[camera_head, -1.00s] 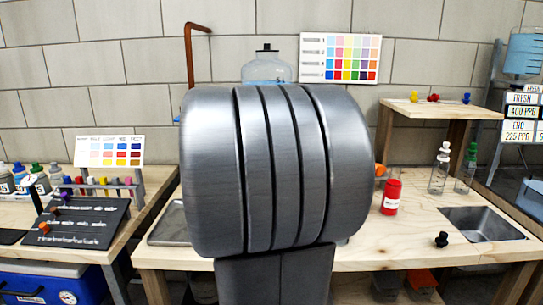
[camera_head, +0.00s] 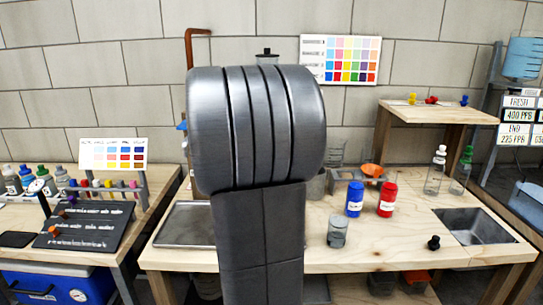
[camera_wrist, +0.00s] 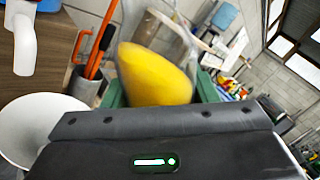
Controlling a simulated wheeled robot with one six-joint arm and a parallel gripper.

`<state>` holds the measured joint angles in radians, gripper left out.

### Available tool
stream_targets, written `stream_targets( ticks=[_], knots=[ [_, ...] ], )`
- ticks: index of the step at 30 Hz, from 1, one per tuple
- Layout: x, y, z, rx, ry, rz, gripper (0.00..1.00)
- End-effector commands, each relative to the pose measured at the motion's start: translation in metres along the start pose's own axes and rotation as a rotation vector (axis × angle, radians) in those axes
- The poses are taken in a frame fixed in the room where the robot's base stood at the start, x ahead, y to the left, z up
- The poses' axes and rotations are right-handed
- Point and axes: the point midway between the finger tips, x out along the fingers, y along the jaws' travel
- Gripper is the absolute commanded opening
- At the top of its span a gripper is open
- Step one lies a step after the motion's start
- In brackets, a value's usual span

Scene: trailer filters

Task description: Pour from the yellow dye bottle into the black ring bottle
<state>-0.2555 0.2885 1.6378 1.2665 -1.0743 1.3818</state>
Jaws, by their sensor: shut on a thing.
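In the wrist view a clear container with yellow liquid (camera_wrist: 155,75), which I take to be the yellow dye bottle, stands tilted between the green fingers of my gripper (camera_wrist: 158,92). My gripper is shut on it. In the head view my own arm hides the gripper and this bottle. I cannot make out a bottle with a black ring for certain. A clear bottle with a white top (camera_head: 436,172) and one with a green top (camera_head: 463,172) stand at the right of the bench. A small black cap (camera_head: 433,242) lies in front of them.
A blue bottle (camera_head: 355,199), a red bottle (camera_head: 387,200) and a small clear beaker (camera_head: 337,232) stand on the middle of the bench. A sink (camera_head: 476,228) is at the right and a metal tray (camera_head: 186,224) at the left. An orange funnel (camera_head: 373,170) is behind.

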Motion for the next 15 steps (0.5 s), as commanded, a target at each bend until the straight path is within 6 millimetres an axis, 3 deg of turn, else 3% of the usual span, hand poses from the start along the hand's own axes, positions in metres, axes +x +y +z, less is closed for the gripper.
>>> stream_targets(
  ticks=[7, 15],
  knots=[
    [0.0017, -0.0128, 0.0111, -0.125, -0.017, -0.001, 0.2],
    [0.0015, -0.0098, 0.0051, -0.157, -0.024, -0.002, 0.2]
  ],
)
